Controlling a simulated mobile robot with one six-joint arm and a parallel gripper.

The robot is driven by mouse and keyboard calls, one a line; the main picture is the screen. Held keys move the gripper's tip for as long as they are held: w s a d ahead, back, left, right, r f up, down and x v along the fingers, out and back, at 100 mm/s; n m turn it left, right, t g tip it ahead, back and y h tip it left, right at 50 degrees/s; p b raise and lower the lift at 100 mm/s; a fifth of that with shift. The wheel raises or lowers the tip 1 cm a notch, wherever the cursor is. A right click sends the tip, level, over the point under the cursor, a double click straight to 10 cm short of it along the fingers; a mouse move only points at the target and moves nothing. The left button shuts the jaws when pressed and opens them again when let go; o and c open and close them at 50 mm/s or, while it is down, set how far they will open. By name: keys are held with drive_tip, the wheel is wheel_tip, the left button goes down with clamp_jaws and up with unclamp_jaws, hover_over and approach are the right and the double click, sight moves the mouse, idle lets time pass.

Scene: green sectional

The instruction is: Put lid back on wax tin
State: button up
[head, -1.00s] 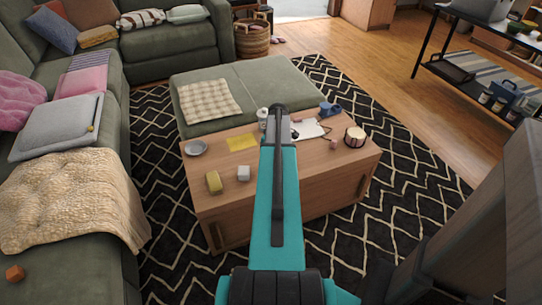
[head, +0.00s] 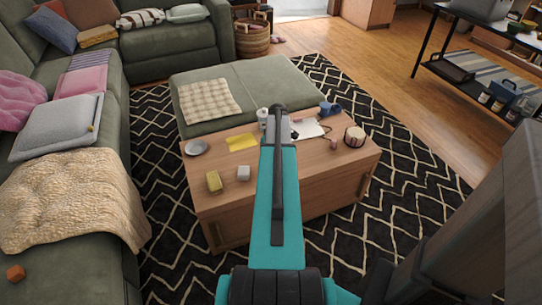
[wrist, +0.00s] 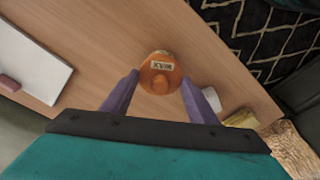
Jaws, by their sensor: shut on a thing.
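A round orange lid-like piece (wrist: 160,72) with a pale label and a rounded bump is between my purple fingertips in the wrist view. I take it for the wax tin's lid. My gripper (wrist: 159,78) is shut on it, with one finger on each side, above the wooden coffee table (wrist: 95,45). I cannot tell whether a tin is directly under it. In the head view my own teal arm covers this spot, so the gripper and the orange piece are hidden there.
On the coffee table (head: 305,172) are a grey dish (head: 196,147), yellow paper (head: 241,142), a yellow block (head: 214,181), a white cube (head: 243,173), a white sheet (head: 309,128), a blue object (head: 329,109) and a banded round container (head: 354,136). A green ottoman (head: 262,90) stands behind.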

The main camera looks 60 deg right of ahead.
idle(0.4)
drive_tip(key=o, duration=1.6)
drive_tip(key=shift+c, duration=0.2)
drive_tip(key=shift+r, duration=0.2)
drive_tip(key=shift+s+r+p, duration=0.1)
drive_tip(key=shift+r+p, duration=2.05)
drive_tip(key=shift+r, duration=1.15)
clamp_jaws()
drive_tip(key=shift+f+b, duration=1)
drive_tip(key=shift+f, duration=1.4)
